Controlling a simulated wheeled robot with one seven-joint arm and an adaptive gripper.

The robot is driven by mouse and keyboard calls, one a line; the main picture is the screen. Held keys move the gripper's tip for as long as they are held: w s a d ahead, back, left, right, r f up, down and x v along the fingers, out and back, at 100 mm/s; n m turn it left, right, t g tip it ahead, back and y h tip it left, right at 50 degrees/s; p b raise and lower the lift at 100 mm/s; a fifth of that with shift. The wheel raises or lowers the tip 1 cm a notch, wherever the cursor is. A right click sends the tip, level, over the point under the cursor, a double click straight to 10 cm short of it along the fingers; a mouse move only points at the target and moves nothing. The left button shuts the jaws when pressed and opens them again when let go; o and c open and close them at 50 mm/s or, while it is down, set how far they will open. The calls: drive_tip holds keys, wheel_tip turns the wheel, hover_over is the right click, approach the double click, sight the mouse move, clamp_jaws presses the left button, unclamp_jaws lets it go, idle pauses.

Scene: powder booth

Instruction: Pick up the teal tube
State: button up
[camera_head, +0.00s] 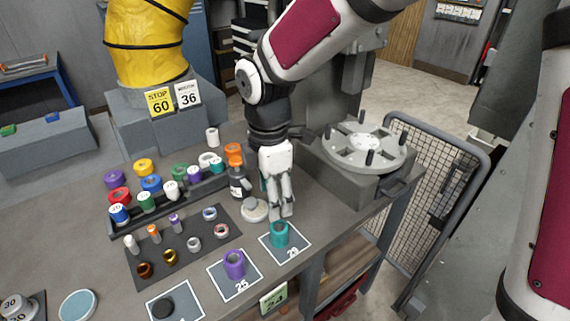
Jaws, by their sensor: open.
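The teal tube (279,234) stands upright on a white-bordered square pad (293,253) marked with a number, near the front edge of the bench. My gripper (281,213) points down just behind the tube, its fingers apart and empty. The fingertips look very close to the tube's far side; I cannot tell whether they touch it. My arm comes down from the upper right.
A whitish round knob (254,210) and a dark bottle (238,182) are close left of the gripper. A rotary fixture (363,147) stands behind right.

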sight(279, 234)
drive_tip(key=shift+n, duration=0.3)
drive_tip(key=f, duration=0.3)
drive_tip(key=w+f, duration=0.1)
drive_tip(key=f, duration=0.5)
drive_tip(key=shift+w+f, duration=0.15)
drive_tip(key=shift+w, duration=0.1)
drive_tip(key=shift+d+f, duration=0.2)
drive_tip(key=shift+f, duration=0.65)
drive_tip(key=shift+d+f, duration=0.25)
drive_tip(key=shift+f, duration=0.65)
drive_tip(key=shift+d+f, duration=0.2)
drive_tip(key=shift+f, duration=0.65)
drive_tip(key=shift+c, duration=0.6)
drive_tip(key=c, duration=1.2)
